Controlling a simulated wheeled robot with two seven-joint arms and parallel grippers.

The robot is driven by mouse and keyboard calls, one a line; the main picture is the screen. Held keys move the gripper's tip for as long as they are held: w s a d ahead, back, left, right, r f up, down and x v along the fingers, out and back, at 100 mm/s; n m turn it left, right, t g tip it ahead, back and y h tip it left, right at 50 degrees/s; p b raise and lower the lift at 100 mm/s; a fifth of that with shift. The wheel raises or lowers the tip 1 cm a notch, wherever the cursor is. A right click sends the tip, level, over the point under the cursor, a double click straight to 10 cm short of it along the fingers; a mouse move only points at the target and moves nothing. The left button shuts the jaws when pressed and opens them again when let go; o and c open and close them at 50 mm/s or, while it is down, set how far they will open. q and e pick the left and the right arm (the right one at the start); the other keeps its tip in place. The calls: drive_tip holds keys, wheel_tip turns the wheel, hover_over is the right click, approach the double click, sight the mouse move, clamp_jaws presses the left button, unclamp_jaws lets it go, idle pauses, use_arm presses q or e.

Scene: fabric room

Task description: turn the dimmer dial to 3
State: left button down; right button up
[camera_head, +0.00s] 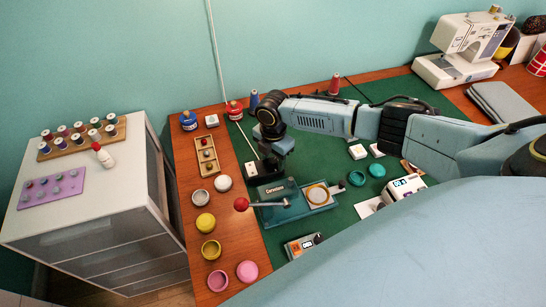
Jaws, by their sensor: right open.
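I cannot tell for certain which thing is the dimmer dial. A small box (303,245) with a lit display and a dark round knob (318,238) sits at the front of the green mat. A white device (407,187) with a blue display stands further right. My right gripper (268,171) points down beside a white block at the mat's left edge, behind the teal press. It is open, though its fingers are small and dark here, and what lies under them is hidden. My left gripper is not in view.
A teal press (317,193) with a red-ball lever (242,204) stands close in front of my right gripper. Yellow and pink round tins (205,222) line the wooden edge. A wooden tray (207,156) lies to the left. My right arm crosses above the mat (335,222).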

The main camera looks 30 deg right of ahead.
drive_tip(key=shift+c, duration=1.1)
drive_tip(key=c, duration=0.8)
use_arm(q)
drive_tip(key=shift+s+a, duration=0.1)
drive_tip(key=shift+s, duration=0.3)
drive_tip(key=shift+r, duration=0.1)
